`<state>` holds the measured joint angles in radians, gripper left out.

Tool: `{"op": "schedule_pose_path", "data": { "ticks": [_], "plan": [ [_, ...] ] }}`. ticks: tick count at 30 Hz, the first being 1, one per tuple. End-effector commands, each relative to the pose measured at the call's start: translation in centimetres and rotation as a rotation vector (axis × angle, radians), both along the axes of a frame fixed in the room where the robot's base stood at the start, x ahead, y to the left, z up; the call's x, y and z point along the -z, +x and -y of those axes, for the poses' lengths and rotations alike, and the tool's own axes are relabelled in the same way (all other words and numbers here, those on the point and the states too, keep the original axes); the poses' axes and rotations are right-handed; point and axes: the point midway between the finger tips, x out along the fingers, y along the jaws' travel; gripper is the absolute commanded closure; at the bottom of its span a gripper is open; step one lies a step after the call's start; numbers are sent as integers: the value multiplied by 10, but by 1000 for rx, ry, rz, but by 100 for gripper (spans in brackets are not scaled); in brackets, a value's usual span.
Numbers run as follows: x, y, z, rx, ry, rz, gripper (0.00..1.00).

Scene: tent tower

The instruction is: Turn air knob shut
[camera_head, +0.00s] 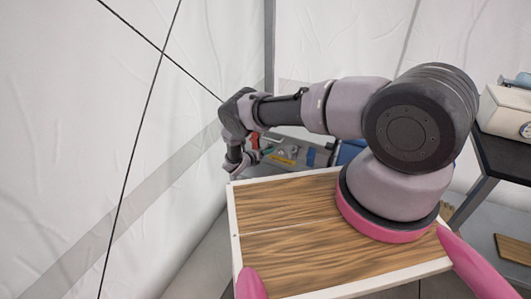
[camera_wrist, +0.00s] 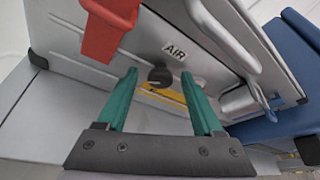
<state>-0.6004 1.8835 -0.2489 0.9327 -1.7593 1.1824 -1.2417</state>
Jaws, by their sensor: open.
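The air knob (camera_wrist: 160,77) is a small dark round knob on a grey metal panel, just below a white label reading AIR (camera_wrist: 174,50). My gripper (camera_wrist: 162,82) is open, and its two green fingers point toward the panel. In the wrist view the knob appears between the fingertips; they do not visibly touch it. I cannot tell the exact depth between them. In the head view my gripper (camera_head: 240,163) is small and reaches down near the grey equipment, where the knob cannot be made out.
A red handle (camera_wrist: 108,28) sits left of the knob, and a grey metal bar handle (camera_wrist: 225,38) sits right. A yellow strip (camera_wrist: 163,96) lies below the knob. A blue object (camera_wrist: 290,50) stands at right. In the head view a dark table (camera_head: 505,158) stands at right.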

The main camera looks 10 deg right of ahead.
Motion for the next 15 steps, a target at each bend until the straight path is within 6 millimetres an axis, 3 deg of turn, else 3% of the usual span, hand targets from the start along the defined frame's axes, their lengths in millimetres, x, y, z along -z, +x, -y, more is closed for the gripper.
{"op": "schedule_pose_path", "data": {
  "ticks": [6, 11, 12, 15],
  "plan": [
    [0, 0, 0, 0, 1, 1, 32],
    [0, 0, 0, 0, 1, 1, 93],
    [0, 0, 0, 0, 1, 1, 100],
    [0, 0, 0, 0, 1, 1, 100]
  ]
}}
